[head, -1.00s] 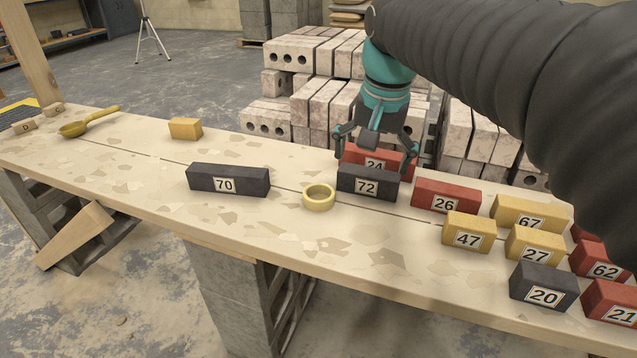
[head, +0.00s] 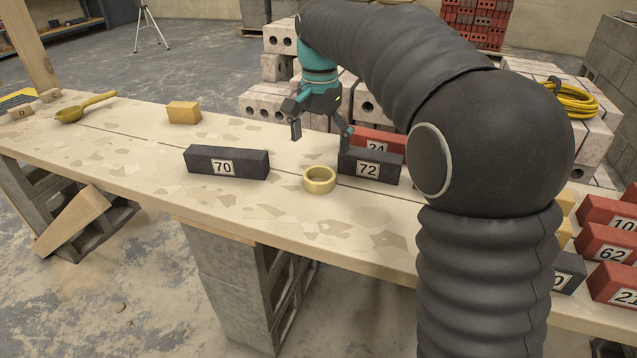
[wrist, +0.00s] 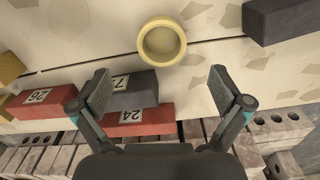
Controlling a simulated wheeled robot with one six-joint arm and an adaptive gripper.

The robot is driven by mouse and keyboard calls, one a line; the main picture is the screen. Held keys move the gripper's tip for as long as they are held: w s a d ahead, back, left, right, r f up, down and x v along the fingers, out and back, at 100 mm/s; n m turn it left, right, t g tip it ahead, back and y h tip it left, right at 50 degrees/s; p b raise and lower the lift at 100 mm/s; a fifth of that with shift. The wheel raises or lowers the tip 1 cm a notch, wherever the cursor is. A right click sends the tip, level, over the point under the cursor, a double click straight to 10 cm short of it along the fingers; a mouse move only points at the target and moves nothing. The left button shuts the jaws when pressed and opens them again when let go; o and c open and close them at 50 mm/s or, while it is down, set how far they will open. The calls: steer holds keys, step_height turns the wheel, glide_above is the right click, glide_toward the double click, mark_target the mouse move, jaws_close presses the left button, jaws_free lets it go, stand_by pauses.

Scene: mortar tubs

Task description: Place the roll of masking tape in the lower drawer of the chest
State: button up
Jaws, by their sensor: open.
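The roll of masking tape (head: 319,179) is a pale yellow ring lying flat on the plank bench, between the dark blocks numbered 70 and 72. In the wrist view the roll (wrist: 162,42) shows ahead of the fingertips, near the top middle. My gripper (head: 322,138) is open and empty, above the bench behind the roll, with its right finger close to block 72. In the wrist view its fingers (wrist: 160,82) are spread wide, the left one over block 72. No chest or drawer is visible in these frames.
Dark block 70 (head: 226,162) lies left of the roll, dark block 72 (head: 371,166) right of it, with red block 24 (head: 378,143) behind. A yellow block (head: 184,112) and yellow scoop (head: 86,106) lie further left. Bare bench lies in front of the roll.

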mark_target(319, 170)
steer(key=shift+w+a+f+b, duration=0.1)
steer(key=shift+f+b, duration=0.15)
steer(key=shift+f, duration=1.65)
steer(key=shift+w+f+b, duration=0.1)
steer(key=shift+f+b, duration=0.1)
steer(key=shift+f, duration=1.65)
steer(key=c, duration=1.4)
steer(key=shift+o, duration=0.2)
steer(key=shift+r, duration=0.1)
